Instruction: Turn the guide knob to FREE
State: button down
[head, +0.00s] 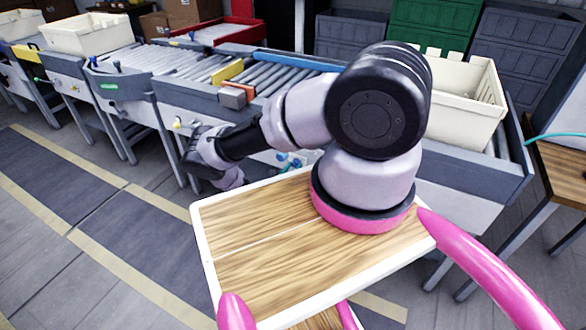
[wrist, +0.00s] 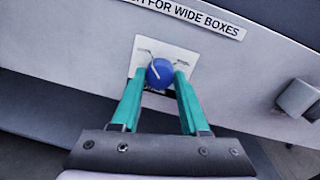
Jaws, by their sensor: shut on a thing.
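The guide knob (wrist: 159,73) is round and blue with a white pointer line, seen in the wrist view. The pointer is tilted toward the upper left. It sits on a white label plate (wrist: 142,57) on a grey panel. Small marks stand on the plate at upper left and right of the knob, too small to read. My gripper (wrist: 160,80) has two green fingers, one on each side of the knob, and is shut on it. In the head view, my arm reaches left and down to the conveyor's front, and the knob cannot be made out clearly.
A sign (wrist: 195,14) ending in "FOR WIDE BOXES" is above the knob. A grey block (wrist: 298,98) sticks out at the right. In the head view, a roller conveyor (head: 180,88) runs behind my arm, with a cream bin (head: 462,105) at right. The floor at left is clear.

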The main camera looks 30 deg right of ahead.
jog(key=m, duration=0.9)
jog(key=shift+f+m, duration=0.1)
jog(key=shift+m, duration=0.2)
jog(key=m, duration=0.4)
jog(key=shift+m+h, duration=0.3)
jog(key=shift+h, duration=0.1)
jog(key=shift+f+m, duration=0.1)
jog(key=shift+m, duration=2)
jog(key=shift+s, duration=0.1)
jog(key=shift+c, duration=2)
grip_release()
